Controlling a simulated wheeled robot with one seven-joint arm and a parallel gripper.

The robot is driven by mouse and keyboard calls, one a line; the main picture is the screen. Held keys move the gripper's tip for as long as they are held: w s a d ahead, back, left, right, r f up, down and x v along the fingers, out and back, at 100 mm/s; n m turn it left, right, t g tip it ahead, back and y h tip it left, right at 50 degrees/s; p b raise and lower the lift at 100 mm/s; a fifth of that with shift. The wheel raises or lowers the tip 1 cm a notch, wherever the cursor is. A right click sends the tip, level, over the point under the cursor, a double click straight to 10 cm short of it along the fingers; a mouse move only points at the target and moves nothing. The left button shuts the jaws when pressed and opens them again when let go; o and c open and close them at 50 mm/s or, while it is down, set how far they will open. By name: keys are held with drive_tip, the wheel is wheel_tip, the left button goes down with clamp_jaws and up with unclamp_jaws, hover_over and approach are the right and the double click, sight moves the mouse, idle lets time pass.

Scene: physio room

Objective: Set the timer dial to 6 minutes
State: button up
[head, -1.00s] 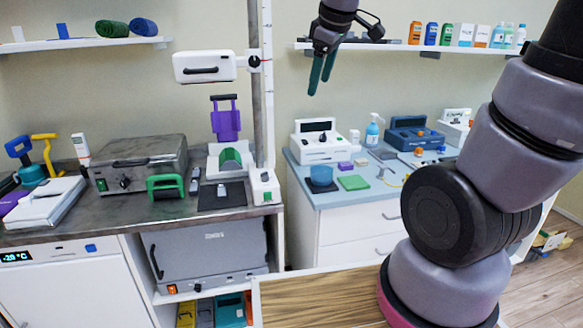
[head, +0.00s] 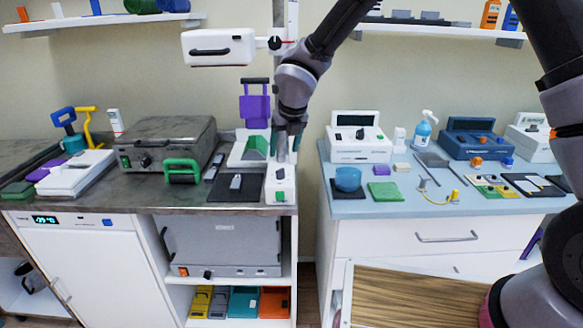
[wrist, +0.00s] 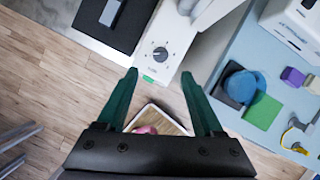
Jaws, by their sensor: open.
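A white box (head: 281,186) stands at the right front corner of the dark left counter, at the foot of a post. Its round dark dial (wrist: 160,54), with tick marks around it, faces up in the wrist view. The dial's white pointer is visible, but its numbers are too small to read. A green patch (wrist: 149,79) lies on the box near the dial. My gripper (wrist: 159,74) is open, its two green fingers apart and empty. The dial appears between and just beyond the fingertips in the wrist view. In the head view my gripper (head: 287,140) is above the box.
The post and a white lamp-like head (head: 219,47) stand close to my arm. A black mat (head: 226,189) lies left of the box. A gap separates this counter from the blue-topped cabinet (head: 410,206), which holds a blue bowl (head: 348,179) and green pad (head: 385,192).

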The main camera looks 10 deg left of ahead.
sight(280, 170)
drive_tip(key=x, duration=1)
drive_tip(key=shift+d, duration=0.1)
clamp_jaws()
